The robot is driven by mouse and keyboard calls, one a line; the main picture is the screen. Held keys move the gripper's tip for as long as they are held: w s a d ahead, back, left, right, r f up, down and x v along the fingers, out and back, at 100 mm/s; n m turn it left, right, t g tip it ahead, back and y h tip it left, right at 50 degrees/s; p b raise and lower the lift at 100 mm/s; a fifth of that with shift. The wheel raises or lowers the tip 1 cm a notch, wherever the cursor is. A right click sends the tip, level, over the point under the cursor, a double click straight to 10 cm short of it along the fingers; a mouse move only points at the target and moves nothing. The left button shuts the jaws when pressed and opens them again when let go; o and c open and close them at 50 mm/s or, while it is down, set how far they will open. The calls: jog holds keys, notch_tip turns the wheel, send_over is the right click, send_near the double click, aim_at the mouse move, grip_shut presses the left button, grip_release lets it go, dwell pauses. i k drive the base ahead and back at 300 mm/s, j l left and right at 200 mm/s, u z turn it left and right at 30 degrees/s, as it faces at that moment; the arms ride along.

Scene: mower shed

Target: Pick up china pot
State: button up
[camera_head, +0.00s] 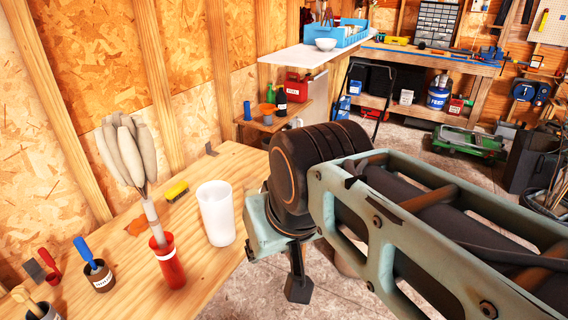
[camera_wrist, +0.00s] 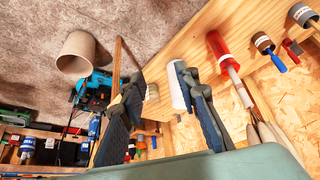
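A plain white cylindrical pot (camera_head: 216,212), the closest match to the china pot, stands upright on the wooden table near its right edge. In the wrist view, the white pot (camera_wrist: 177,92) is partly hidden behind one finger. My gripper (camera_wrist: 158,82) is open, with nothing between its fingers. In the head view, my gripper (camera_head: 298,284) points down beyond the table edge, to the right of the pot and apart from it; my arm hides much of it.
A red holder (camera_head: 169,262) with a duster, a yellow brush (camera_head: 177,190) and a blue-handled tool (camera_head: 88,253) in a small pot share the table (camera_head: 125,285). A beige cylinder (camera_wrist: 75,55) is on the floor.

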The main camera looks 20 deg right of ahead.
aim_at(215, 198)
jog(key=z, duration=1.25)
jog(key=l+u, duration=0.15)
jog(key=u, duration=0.35)
jog(key=k+l+u, duration=0.1)
jog(key=u, duration=0.4)
jog(key=l+u, duration=0.2)
jog(key=u, duration=0.3)
jog(key=k, duration=0.05)
